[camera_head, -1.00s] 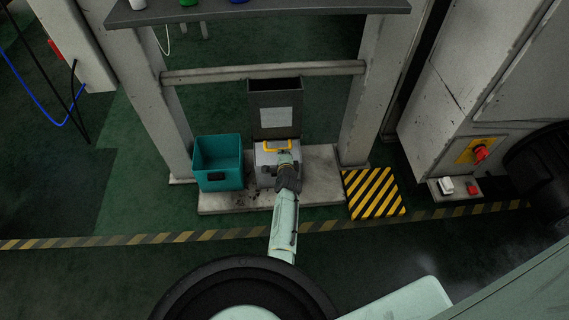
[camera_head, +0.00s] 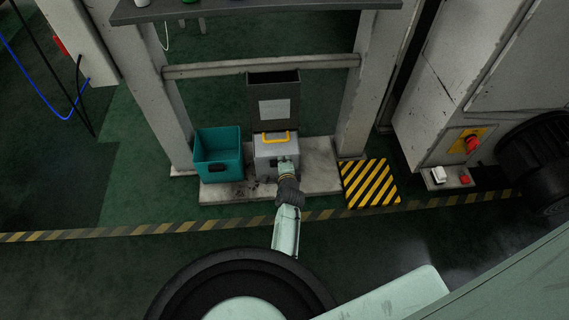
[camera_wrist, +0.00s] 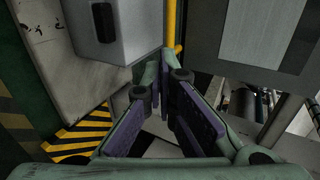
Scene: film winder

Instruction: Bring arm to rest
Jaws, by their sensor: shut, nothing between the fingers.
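My gripper (camera_head: 286,163) is at the front of a grey box (camera_head: 268,150) with a yellow handle (camera_head: 279,138) on top. The handle shows clear of my gripper in the head view. In the wrist view my gripper (camera_wrist: 164,72) is shut and empty, its purple-padded fingers converging at the tips. The box (camera_wrist: 145,25) and the yellow handle (camera_wrist: 171,22) lie beyond the fingertips. I cannot tell whether the fingertips touch the box. My arm reaches forward from the bottom of the head view.
A teal bin (camera_head: 218,173) stands left of the box. A dark grey bin with a pale label (camera_head: 273,92) stands behind. Frame posts flank them, under a shelf (camera_head: 260,10). A striped pad (camera_head: 370,184) and a cabinet (camera_head: 450,80) are at right. The front floor is open.

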